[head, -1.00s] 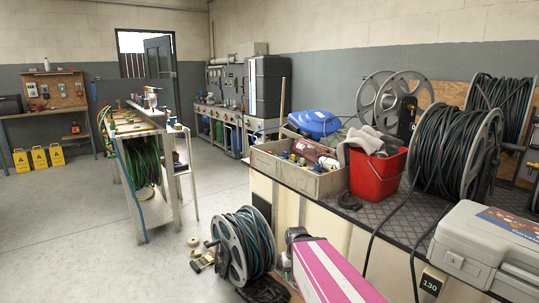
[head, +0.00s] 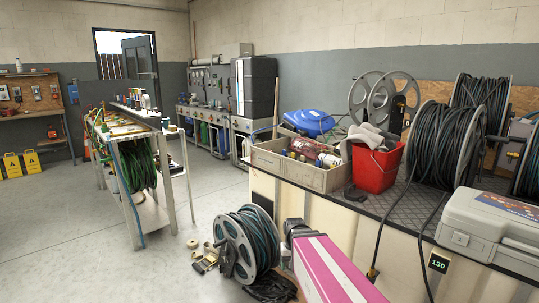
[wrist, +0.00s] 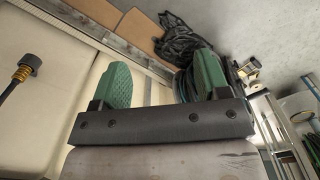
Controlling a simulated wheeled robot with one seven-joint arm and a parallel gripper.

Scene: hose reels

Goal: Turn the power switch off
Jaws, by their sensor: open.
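I cannot pick out a power switch for certain. Several small switch-like boxes hang on a wooden board (head: 35,91) on the far left wall in the head view; they are too small to read. My gripper (wrist: 162,78) shows in the wrist view as two green ridged fingers, apart with nothing between them. In the head view my pink and white arm reaches in from the bottom, beside the workbench front; its fingers cannot be made out there. My gripper is far from the board.
A workbench (head: 330,212) with a red bucket (head: 376,168), a grey case (head: 490,230) and reels fills the right. A hose reel (head: 246,246) stands on the floor close to my arm. A shelf trolley (head: 150,211) stands at left centre. The floor at lower left is clear.

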